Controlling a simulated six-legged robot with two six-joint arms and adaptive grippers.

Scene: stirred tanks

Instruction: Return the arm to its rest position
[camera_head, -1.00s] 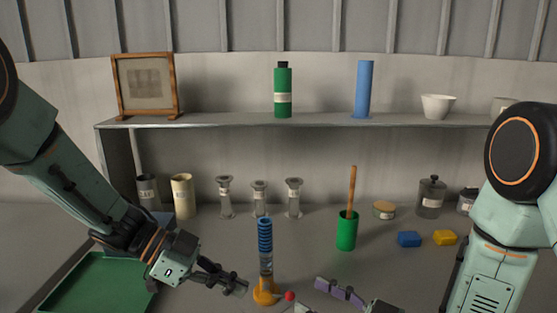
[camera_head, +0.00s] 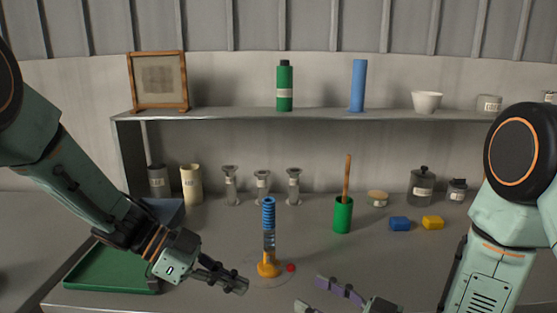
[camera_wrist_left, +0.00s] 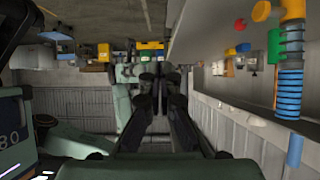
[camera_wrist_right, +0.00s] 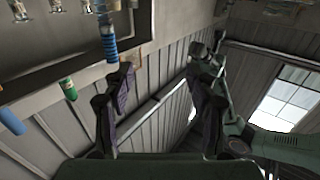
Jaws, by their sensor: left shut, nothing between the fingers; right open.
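My left gripper (camera_head: 232,284) is shut and empty in the head view, left of the blue coiled column on an orange base (camera_head: 268,240). It also shows in the left wrist view (camera_wrist_left: 160,75), with its fingers close together. My right gripper (camera_head: 325,296) is open and empty at the bottom of the head view, partly cut off by the frame edge. In the right wrist view (camera_wrist_right: 155,80) its two purple-grey fingers stand wide apart with nothing between them.
A green tray (camera_head: 85,280) lies at the left. A green cup (camera_head: 343,216) holding a brown rod, a blue block (camera_head: 399,223) and a yellow block (camera_head: 432,222) stand right of the column. A shelf (camera_head: 230,115) spans the back. A red ball (camera_head: 291,268) lies beside the column base.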

